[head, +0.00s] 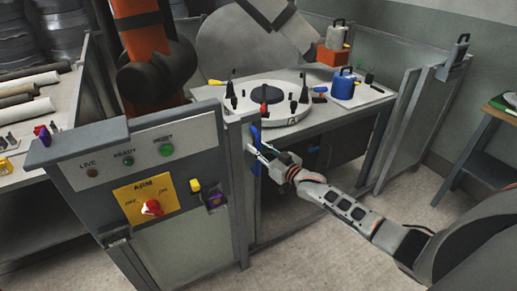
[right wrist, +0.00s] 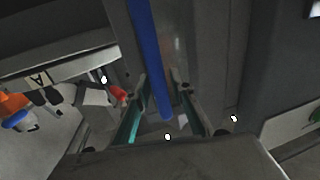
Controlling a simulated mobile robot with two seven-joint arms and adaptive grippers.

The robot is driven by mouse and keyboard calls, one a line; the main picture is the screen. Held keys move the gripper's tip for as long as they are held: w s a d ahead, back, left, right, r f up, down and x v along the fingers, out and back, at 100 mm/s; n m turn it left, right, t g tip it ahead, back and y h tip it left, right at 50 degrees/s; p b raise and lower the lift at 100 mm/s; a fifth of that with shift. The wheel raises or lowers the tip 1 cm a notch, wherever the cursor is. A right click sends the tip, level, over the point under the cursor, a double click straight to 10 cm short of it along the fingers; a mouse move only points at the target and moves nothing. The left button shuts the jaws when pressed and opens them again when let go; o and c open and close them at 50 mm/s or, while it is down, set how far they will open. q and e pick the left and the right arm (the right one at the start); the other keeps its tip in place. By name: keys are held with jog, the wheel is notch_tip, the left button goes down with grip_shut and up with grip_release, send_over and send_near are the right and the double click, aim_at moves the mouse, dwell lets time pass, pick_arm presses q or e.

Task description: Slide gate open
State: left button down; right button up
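A blue upright handle (head: 255,135) is on the grey gate edge (head: 240,165), just right of the control panel in the head view. My right gripper (head: 262,152) is at this handle, with its arm reaching in from the lower right. In the right wrist view the blue handle (right wrist: 151,60) runs down between the two fingers (right wrist: 163,118). The fingers stand apart with a gap showing on each side of the bar, so the gripper looks open around it. My left gripper is not in view.
A control panel (head: 130,165) with lamps and a red knob (head: 152,208) stands left of the gate edge. Behind is a table with a round white mould (head: 265,105) and a blue can (head: 344,84). A wooden-topped side table (head: 500,112) stands right. Floor is clear at lower centre.

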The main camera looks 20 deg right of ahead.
jog(key=shift+f, duration=0.1)
jog(key=shift+s+d, duration=0.2)
jog(key=shift+s, duration=0.35)
jog(key=v, duration=1.1)
jog(key=s+a+f+g, duration=0.2)
jog(key=s+a+f, duration=0.3)
jog(key=s, duration=0.4)
jog(key=s+a+f+g+h, duration=0.1)
jog(key=s+a+f+g, duration=0.1)
jog(key=s+a+f, duration=0.3)
jog(key=s+a+f+n+g+h, duration=0.1)
jog(key=s+a+f+g, duration=0.1)
jog(key=s+a+f, duration=0.4)
jog(key=s+f, duration=0.3)
jog(key=s, duration=0.4)
jog(key=shift+s+f+g, duration=0.2)
jog(key=shift+s+g, duration=0.05)
jog(key=shift+g, duration=0.05)
dwell(0.3)
